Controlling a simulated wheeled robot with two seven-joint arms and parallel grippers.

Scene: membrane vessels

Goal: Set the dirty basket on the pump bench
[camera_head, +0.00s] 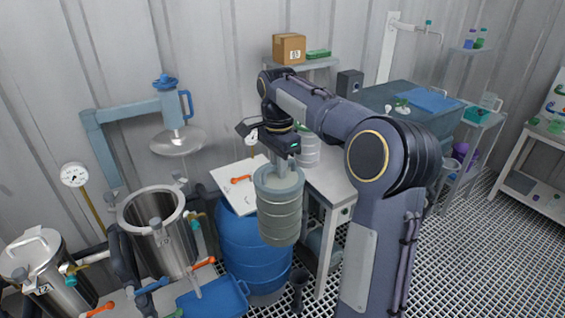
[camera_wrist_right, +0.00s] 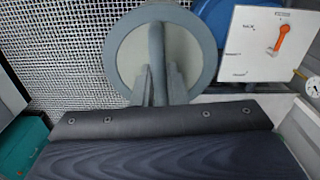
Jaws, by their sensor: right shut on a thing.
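A grey ribbed cylindrical basket (camera_head: 279,218) hangs upright from my right gripper (camera_head: 285,167). The gripper is shut on the bar across its top. In the right wrist view, both fingers (camera_wrist_right: 159,85) close on the grey bar over the basket's round pale top (camera_wrist_right: 126,52). The basket hangs in front of a blue drum (camera_head: 240,245), left of the front leg of a pale bench (camera_head: 335,186). Which bench is the pump bench is not certain; this one is nearest. My arm hides part of it. I cannot make out my left gripper.
A similar grey cylinder (camera_head: 308,150) stands on the bench. A white board with an orange-red handle (camera_head: 237,181) is behind the basket. Open steel vessel (camera_head: 158,230) and lidded steel vessel (camera_head: 38,270) stand left. A blue tray (camera_head: 213,300) lies low in front.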

